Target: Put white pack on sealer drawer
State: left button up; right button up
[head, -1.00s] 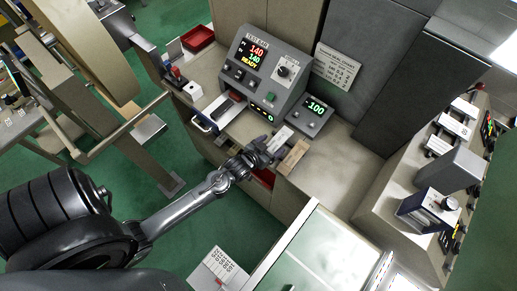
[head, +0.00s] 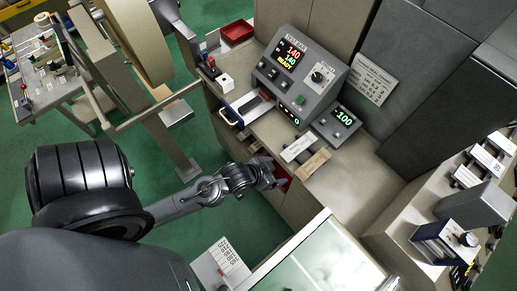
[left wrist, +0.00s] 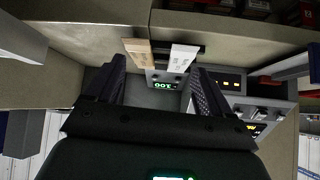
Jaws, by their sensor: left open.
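The white pack (head: 298,147) lies at the counter's front edge in the head view, beside a tan pack (head: 313,163). In the left wrist view the white pack (left wrist: 183,57) is right of the tan pack (left wrist: 145,52). The sealer drawer (head: 250,106) shows at the lower left of the grey sealer (head: 302,80), with a white handle at its front. My left gripper (head: 280,179) is open and empty, just off the counter's front edge and apart from both packs. In the left wrist view its fingers (left wrist: 158,66) frame the packs ahead. My right gripper is not in view.
A small box reading 100 (head: 337,123) stands right of the sealer. A red tray (head: 237,32) and a small white box (head: 225,82) are at the counter's left. A glass-topped unit (head: 322,258) is in front. The counter right of the packs is clear.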

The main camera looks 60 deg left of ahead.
pick_arm(q)
jog(key=s+d+r+g, duration=0.1)
jog(key=s, duration=0.2)
jog(key=s+d+r+m+g, duration=0.1)
jog(key=s+r+g, duration=0.1)
jog(key=s, duration=0.1)
jog(key=s+d+r+g, duration=0.1)
jog(key=s+g, duration=0.1)
jog(key=shift+s+d+r+m, duration=0.35)
jog(key=shift+s+m, duration=0.05)
